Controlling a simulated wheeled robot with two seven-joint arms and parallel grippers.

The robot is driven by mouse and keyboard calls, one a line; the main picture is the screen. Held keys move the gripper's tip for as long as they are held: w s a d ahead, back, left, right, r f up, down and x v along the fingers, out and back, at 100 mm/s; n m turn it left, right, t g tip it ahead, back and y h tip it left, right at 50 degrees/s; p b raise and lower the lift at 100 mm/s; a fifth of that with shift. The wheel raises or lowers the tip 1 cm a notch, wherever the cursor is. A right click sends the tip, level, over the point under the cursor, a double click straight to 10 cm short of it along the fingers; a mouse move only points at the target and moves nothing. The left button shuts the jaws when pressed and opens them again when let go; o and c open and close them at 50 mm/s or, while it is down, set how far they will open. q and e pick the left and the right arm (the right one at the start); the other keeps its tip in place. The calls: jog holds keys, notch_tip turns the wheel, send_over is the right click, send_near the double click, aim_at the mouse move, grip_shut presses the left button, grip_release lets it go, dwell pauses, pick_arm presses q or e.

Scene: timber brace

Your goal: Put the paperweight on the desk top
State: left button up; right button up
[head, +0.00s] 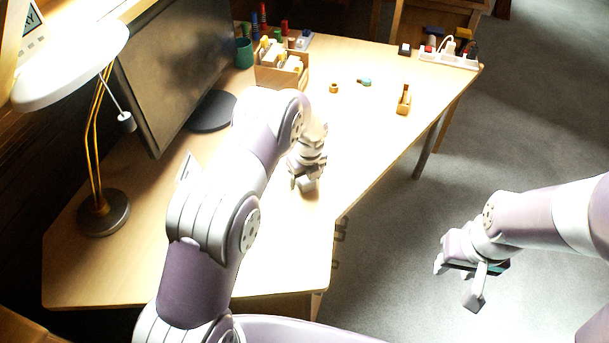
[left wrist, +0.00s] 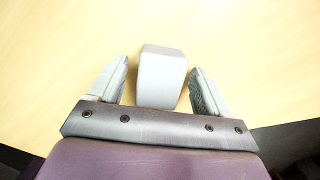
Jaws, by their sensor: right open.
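The paperweight appears to be a light grey, bevelled block (left wrist: 162,76) in the left wrist view. It also shows at my left gripper in the head view (head: 308,185), small and partly hidden. My left gripper (head: 304,183) is low over the desk top (head: 285,240). In the left wrist view its two fingers (left wrist: 160,70) stand apart on either side of the block, with pale wood showing in the gaps. I cannot tell whether the block touches the desk. My right gripper (head: 457,284) is open and empty, out over the floor right of the desk.
A monitor (head: 185,65) and a lamp (head: 103,212) stand on the left. A wooden organiser (head: 280,70), green cup (head: 244,53), small wooden stand (head: 403,102) and power strip (head: 448,59) are farther back. The desk's near part and right middle are clear.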

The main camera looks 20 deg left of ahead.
aim_at(307, 179)
pick_arm(q)
notch_tip(307, 179, up, 11)
jog(key=s+d, duration=0.1)
jog(key=s+a+r+n, duration=0.1)
jog(key=s+r+n, duration=0.2)
jog(key=s+n, duration=0.9)
jog(key=s+a+r+n+h, duration=0.1)
jog(key=s+r+n, duration=0.3)
jog(key=s+n, duration=0.9)
jog(key=shift+s+a+r+n, duration=0.2)
jog(key=shift+a+n, duration=0.35)
jog(key=shift+n, duration=0.55)
